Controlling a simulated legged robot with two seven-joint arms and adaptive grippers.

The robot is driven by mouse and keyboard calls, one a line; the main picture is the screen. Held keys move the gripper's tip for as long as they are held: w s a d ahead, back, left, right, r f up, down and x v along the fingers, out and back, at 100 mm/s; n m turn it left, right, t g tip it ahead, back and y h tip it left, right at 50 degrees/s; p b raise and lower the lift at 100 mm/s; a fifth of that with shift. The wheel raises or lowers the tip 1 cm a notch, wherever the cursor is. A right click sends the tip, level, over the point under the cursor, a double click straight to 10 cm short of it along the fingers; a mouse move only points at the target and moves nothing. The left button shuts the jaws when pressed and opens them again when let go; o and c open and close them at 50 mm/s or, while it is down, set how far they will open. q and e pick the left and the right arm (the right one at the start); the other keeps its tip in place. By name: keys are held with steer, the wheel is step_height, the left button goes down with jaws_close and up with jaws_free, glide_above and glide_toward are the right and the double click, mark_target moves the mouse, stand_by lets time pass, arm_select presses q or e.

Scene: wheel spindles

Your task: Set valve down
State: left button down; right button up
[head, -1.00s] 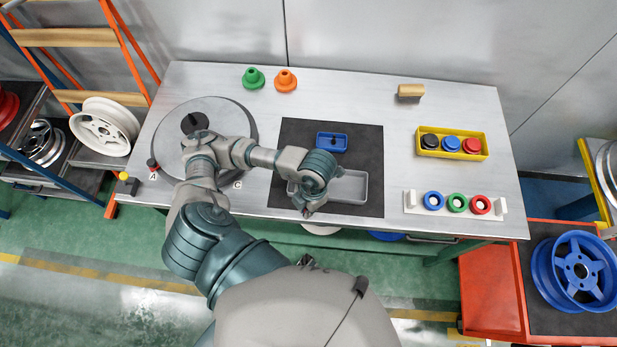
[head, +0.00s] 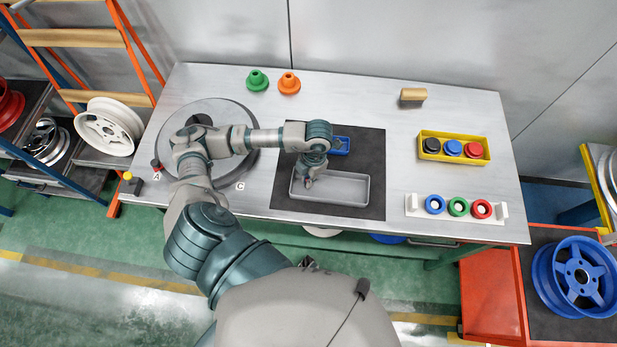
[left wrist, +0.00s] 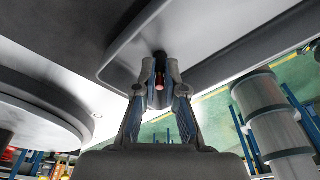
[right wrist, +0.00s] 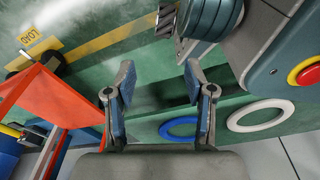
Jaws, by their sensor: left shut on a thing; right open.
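My left gripper (head: 307,183) is over the left part of a shallow grey tray (head: 350,203) on the dark mat. In the left wrist view, the left gripper (left wrist: 160,92) is shut on a small dark valve (left wrist: 160,62) with an orange-red part (left wrist: 160,80). The tray rim (left wrist: 112,62) shows beside the fingers there. In the head view the valve is too small and hidden to make out, and I cannot tell if it touches the tray. My right gripper (right wrist: 158,90) is open and empty, with floor beyond it in the right wrist view.
A small blue tray (head: 341,146) lies just behind the grey tray, partly covered by my arm. A round grey turntable (head: 180,120) is at left. A yellow box (head: 428,157) of coloured parts and a white ring holder (head: 447,216) stand at right. The dark mat (head: 372,165) has bare room.

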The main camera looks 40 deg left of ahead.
arm_select(q)
steer(key=c, duration=1.2)
jaws_free()
steer(key=shift+c, duration=0.2)
arm_select(e)
steer(key=shift+w+r, duration=0.1)
steer(key=shift+w, duration=0.05)
arm_select(q)
steer(key=shift+r, duration=0.1)
step_height(320, 180, up, 12)
steer(key=w, duration=0.1)
steer(key=shift+w+d+p, duration=0.2)
steer(key=shift+w+p, duration=0.15)
steer(key=shift+w, duration=0.05)
arm_select(e)
steer(key=shift+s+f, duration=0.3)
steer(key=shift+s, duration=0.2)
steer(key=shift+s+f, duration=0.3)
steer(key=shift+s, duration=0.2)
steer(key=shift+r, duration=0.1)
arm_select(q)
steer(key=shift+s+f, duration=0.1)
steer(key=shift+f, duration=0.1)
